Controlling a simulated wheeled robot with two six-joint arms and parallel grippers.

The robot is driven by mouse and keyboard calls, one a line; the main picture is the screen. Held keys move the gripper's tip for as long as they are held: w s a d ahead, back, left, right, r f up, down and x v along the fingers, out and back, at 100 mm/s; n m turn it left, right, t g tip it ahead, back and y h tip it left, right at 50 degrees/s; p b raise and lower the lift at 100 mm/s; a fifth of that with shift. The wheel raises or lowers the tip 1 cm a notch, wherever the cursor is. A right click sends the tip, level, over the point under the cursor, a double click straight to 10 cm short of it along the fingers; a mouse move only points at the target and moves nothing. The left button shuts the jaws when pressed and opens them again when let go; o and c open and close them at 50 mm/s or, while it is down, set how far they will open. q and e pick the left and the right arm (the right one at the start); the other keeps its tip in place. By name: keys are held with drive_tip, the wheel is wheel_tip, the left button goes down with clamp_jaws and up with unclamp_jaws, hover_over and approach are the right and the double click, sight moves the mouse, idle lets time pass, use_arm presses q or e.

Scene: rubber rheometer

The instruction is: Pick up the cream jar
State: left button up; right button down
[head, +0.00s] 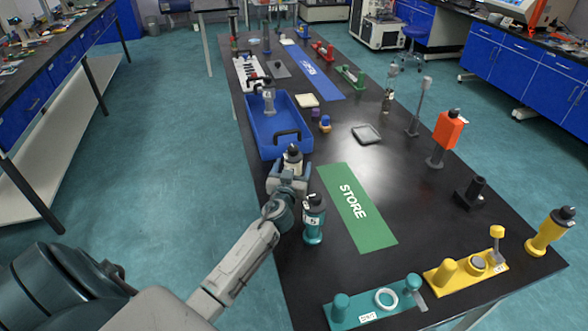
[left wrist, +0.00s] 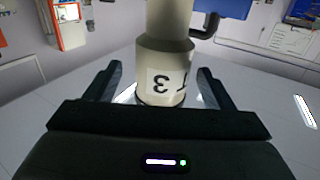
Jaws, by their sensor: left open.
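The cream jar (head: 293,155) has a black cap and stands at the near end of the blue tray, partly hidden by my left gripper (head: 288,172). In the left wrist view the jar (left wrist: 165,72) is a cream cylinder with a white label bearing a dark 3. My left gripper is open, with one finger on each side of the jar's lower part. Gaps show between the fingers and the jar. Whether the jar is fully between the fingertips or just beyond them I cannot tell. My right gripper is not in view.
A teal bottle (head: 314,220) stands close to the right of my left arm. The blue tray (head: 262,140) with a dark handle lies just beyond the jar. A green STORE mat (head: 358,212) lies to the right, bare. Teal (head: 350,311) and yellow (head: 455,280) stands occupy the near right.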

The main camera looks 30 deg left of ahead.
use_arm(q)
drive_tip(key=shift+w+a+r+p, duration=0.2)
drive_tip(key=shift+w+a, duration=0.1)
drive_tip(key=shift+w, duration=0.25)
drive_tip(key=shift+w+a+r+p, duration=0.1)
drive_tip(key=shift+w+a+p, duration=0.15)
drive_tip(key=shift+w, duration=0.25)
drive_tip(key=shift+w+a+f, duration=0.2)
drive_tip(key=shift+w+a, duration=0.1)
drive_tip(key=shift+w, duration=0.35)
drive_tip(key=shift+c, duration=0.5)
drive_tip(key=c, duration=1.1)
drive_tip(key=shift+o, duration=0.2)
drive_tip(key=shift+r, duration=0.1)
